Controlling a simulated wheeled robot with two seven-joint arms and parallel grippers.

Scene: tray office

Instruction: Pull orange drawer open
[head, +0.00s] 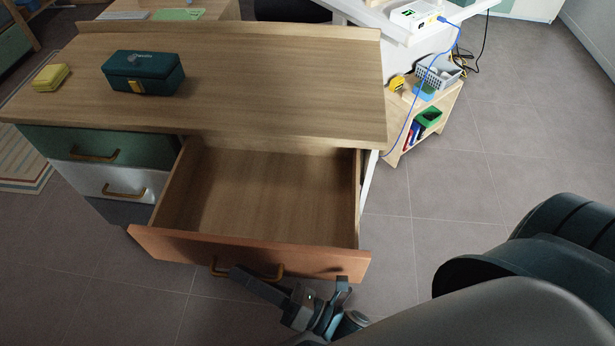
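The orange drawer (240,250) is pulled well out of the wooden desk in the head view, and its wooden inside is empty. Its curved handle (277,272) is on the front panel, partly covered by my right gripper (240,275). The gripper reaches in from the lower right, with its tip overlapping the handle in the picture. I cannot tell whether its fingers are closed around the handle. My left gripper is not in view.
A green drawer (60,140) and a white drawer (90,178) are shut at left. A dark green box (160,75) and yellow block (50,77) sit on the desktop (270,80). A small shelf (440,110) stands right. Floor at right is clear.

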